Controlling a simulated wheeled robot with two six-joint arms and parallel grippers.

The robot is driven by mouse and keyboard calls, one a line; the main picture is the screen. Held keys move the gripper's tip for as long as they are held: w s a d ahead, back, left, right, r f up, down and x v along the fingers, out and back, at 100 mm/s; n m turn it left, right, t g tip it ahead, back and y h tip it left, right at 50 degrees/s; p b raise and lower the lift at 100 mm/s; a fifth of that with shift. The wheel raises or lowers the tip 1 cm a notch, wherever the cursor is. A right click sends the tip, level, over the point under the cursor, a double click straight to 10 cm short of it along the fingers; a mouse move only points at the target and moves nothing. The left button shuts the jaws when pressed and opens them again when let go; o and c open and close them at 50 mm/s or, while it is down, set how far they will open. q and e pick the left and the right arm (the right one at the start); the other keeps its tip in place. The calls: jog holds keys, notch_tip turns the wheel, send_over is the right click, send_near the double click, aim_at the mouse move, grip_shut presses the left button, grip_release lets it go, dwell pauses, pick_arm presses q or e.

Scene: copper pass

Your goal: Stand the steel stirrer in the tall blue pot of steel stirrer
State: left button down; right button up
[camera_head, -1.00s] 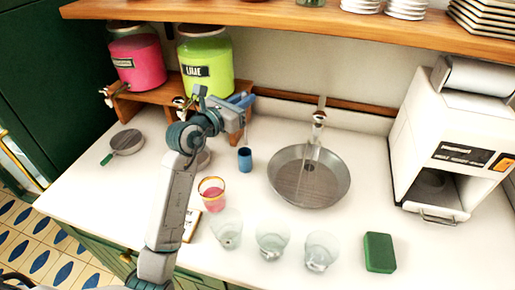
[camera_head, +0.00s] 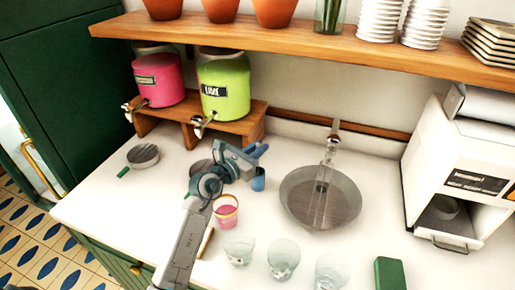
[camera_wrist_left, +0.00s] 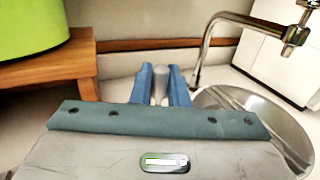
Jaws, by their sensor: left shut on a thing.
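In the left wrist view, the fingers (camera_wrist_left: 160,88) are shut on a slim grey metal piece, the steel stirrer (camera_wrist_left: 160,84). The stirrer's lower end is hidden, so I cannot tell whether it is inside the pot. My right gripper is not in view.
A pink-filled glass (camera_head: 225,211) stands just in front of the pot. A round steel sink (camera_head: 345,205) with a tap (camera_head: 332,145) is to the right. A wooden stand (camera_head: 235,127) with a lime jar (camera_head: 222,85) is behind. Several clear glasses stand in front.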

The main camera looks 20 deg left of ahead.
pick_arm(q)
jog(key=c, duration=1.4)
grip_release()
jog(key=shift+r, duration=0.15)
jog(key=b+v, duration=0.2)
jog(key=v, duration=1)
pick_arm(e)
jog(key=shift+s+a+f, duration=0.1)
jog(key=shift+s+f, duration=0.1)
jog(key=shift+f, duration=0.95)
